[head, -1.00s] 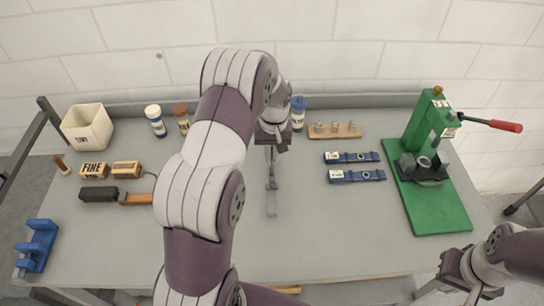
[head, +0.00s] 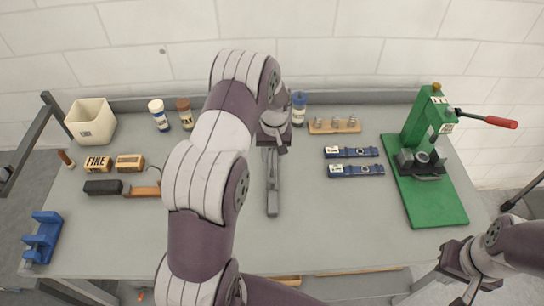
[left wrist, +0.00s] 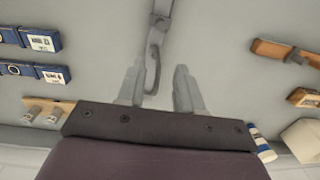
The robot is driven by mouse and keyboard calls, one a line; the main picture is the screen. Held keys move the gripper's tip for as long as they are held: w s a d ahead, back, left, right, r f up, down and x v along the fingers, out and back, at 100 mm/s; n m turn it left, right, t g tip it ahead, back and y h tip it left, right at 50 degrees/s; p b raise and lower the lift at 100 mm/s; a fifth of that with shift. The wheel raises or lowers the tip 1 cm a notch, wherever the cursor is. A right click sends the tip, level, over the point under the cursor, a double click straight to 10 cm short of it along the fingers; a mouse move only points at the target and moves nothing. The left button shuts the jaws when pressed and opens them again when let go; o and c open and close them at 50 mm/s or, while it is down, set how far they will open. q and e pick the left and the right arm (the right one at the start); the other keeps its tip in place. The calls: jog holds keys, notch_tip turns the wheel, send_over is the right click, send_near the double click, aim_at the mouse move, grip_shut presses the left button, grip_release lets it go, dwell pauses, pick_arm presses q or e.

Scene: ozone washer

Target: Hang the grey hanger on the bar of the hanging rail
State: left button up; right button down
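The grey hanger (head: 272,197) is a narrow piece over the middle of the grey table in the head view. In the left wrist view the hanger (left wrist: 160,22) runs down from the top edge to a curved hook. My left gripper (head: 270,158) is above the hanger's far end. In the left wrist view its two fingers (left wrist: 158,92) are apart, with the hook appearing between them and gaps to both sides. My right gripper (head: 466,298) is at the bottom right, cut by the picture edge. I cannot clearly identify the hanging rail; a dark bar (head: 28,140) stands at the left edge.
A green press (head: 435,205) with a red-tipped lever stands right. A brush (head: 103,187), blocks (head: 97,164), a white bin (head: 90,120) and a blue holder (head: 43,238) are left. The front middle is clear.

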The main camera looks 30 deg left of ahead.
pick_arm(q)
notch_tip(320, 180, up, 11)
jog(key=s+d+m+t, duration=0.1)
jog(key=s+d+m, duration=0.2)
jog(key=s, duration=0.6)
jog(key=s+d+m+t+b, duration=0.1)
jog(key=s+d+m, duration=0.2)
jog(key=s+d, duration=0.5)
jog(key=shift+s+d, duration=0.15)
jog(key=shift+s, duration=0.65)
jog(key=o, duration=0.5)
jog(key=f+b, duration=0.7)
jog(key=shift+s+d+f+b, duration=0.1)
jog(key=shift+s+f+b, duration=0.1)
jog(key=shift+s+b, duration=0.15)
jog(key=n+g+p, duration=0.1)
jog(key=n, duration=0.4)
send_over(272, 207)
notch_tip(272, 207, down, 5)
jog(key=shift+n, duration=0.3)
notch_tip(272, 207, down, 11)
jog(key=p, duration=0.3)
jog(key=shift+d, duration=0.1)
jog(key=shift+w+f, duration=0.1)
jog(key=shift+f, duration=0.25)
